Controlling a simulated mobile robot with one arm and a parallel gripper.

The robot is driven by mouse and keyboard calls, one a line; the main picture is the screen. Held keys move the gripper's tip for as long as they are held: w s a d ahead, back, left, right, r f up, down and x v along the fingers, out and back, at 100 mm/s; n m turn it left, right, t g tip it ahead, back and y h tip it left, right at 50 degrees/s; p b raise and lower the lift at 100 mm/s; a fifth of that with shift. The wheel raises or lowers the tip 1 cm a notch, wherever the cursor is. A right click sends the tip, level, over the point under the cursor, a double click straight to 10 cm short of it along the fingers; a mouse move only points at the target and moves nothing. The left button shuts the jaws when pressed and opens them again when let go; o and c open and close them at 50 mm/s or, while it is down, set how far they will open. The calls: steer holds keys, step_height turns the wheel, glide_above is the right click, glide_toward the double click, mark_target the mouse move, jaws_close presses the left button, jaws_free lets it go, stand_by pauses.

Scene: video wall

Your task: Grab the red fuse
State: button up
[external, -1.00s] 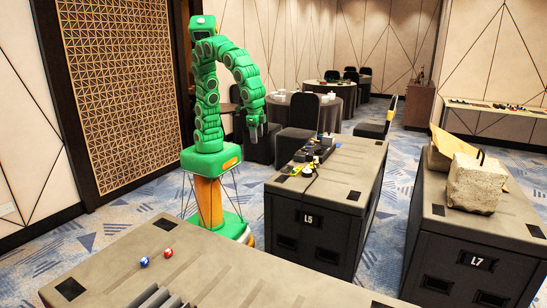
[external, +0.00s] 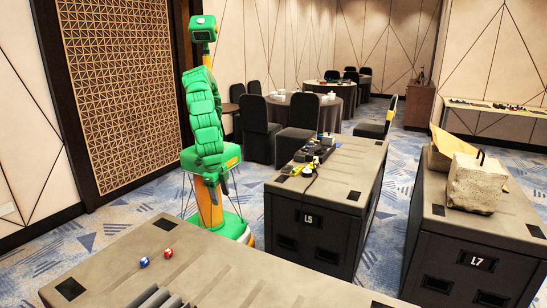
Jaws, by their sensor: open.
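A small red object (external: 168,253), which looks like the red fuse, lies on top of the near grey table (external: 225,265), toward its left part. A small blue one (external: 144,262) lies just left of it, close but apart. My gripper (external: 219,188) hangs pointing down in front of my green body, beyond the far edge of the near table. It is open, appears empty, and is well apart from the red fuse. The fingers are small in this view.
A grey case marked L5 (external: 312,218) with tools and cables on top stands to the right. Another case, L7 (external: 476,262), carries a concrete block (external: 476,184). Dark ridged pieces (external: 160,299) lie at the near table's front edge. Round tables and chairs stand behind.

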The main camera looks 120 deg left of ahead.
steer(key=s+d+f, duration=0.5)
steer(key=d, duration=0.4)
steer(key=m+h, duration=0.1)
glide_above(169, 253)
steer(key=s, duration=0.1)
steer(key=shift+g, duration=0.4)
steer(key=f, duration=0.6)
steer(key=shift+a+f, duration=0.15)
steer(key=shift+a, duration=0.1)
steer(key=shift+s+f, duration=0.15)
steer(key=shift+f, duration=3.65)
steer(key=c, duration=1)
